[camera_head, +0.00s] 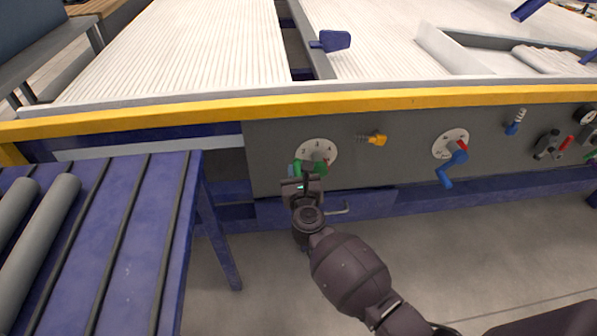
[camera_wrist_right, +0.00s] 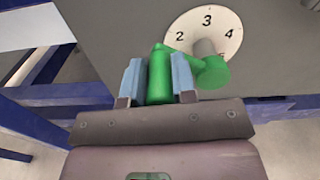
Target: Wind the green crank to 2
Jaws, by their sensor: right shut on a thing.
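The green crank (camera_head: 319,167) sits on a round white dial (camera_head: 318,149) on the grey panel, left of the blue crank. In the right wrist view the green crank (camera_wrist_right: 212,72) has its arm reaching left from the hub to its handle. The dial (camera_wrist_right: 222,24) there shows 2, 3 and 4, with another number partly hidden by the crank. My right gripper (camera_wrist_right: 160,80) is shut on the crank's handle, with one blue-grey finger on each side. It also shows in the head view (camera_head: 303,178). My left gripper is not in view.
A blue crank (camera_head: 455,161) is on a second dial to the right. A yellow-orange knob (camera_head: 376,139) sits between the dials. A blue rack (camera_head: 130,225) with grey pipes (camera_head: 38,240) stands at the left. Open floor (camera_head: 440,240) lies below the panel.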

